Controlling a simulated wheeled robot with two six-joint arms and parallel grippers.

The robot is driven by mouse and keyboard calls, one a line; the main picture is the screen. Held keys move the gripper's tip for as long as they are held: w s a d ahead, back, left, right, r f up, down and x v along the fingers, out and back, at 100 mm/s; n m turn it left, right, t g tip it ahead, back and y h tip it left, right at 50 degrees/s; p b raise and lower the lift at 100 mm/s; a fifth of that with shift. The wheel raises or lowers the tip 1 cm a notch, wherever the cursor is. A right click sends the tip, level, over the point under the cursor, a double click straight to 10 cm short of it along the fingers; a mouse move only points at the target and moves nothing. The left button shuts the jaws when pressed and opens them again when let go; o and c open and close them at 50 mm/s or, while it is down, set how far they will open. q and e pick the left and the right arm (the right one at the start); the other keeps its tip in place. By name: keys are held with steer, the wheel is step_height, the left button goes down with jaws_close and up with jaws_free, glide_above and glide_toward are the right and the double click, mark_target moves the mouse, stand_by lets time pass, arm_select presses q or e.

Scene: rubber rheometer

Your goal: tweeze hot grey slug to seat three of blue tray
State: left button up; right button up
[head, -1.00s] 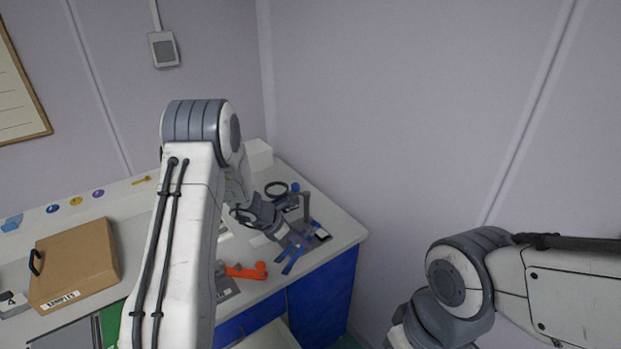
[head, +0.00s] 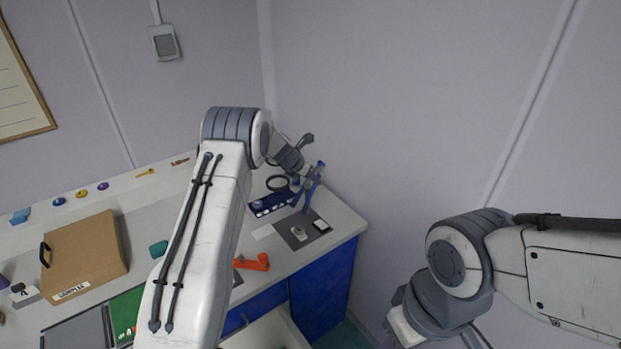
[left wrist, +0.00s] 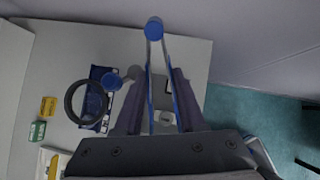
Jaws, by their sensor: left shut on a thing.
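My left gripper (head: 308,172) is shut on blue tweezers (head: 315,183), held above the back right of the bench. The tweezers' blue legs (left wrist: 176,105) also show in the left wrist view. The blue tray (head: 257,209), with several pale round spots in a row, lies left of the tweezers. In the left wrist view the tray (left wrist: 95,122) is partly behind a dark ring. A small grey piece (head: 297,233), possibly the slug, sits on a dark grey mat (head: 286,224) below the tweezers. I cannot tell whether the tips hold anything. My right gripper is out of view.
A black ring lens (head: 277,183) stands by the tray. A black-and-white block (head: 321,225) is on the mat. An orange tool (head: 252,262) lies near the front edge. A brown sample case (head: 85,257) is at left. The wall is close behind the bench.

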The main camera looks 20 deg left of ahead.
arm_select(q)
steer(key=shift+f, duration=0.1)
step_height(320, 180, down, 10)
steer(key=b, duration=0.9)
jaws_close()
step_height(320, 180, up, 12)
steer(key=p, duration=1.1)
steer(key=shift+r, duration=0.2)
steer(key=shift+f, duration=0.15)
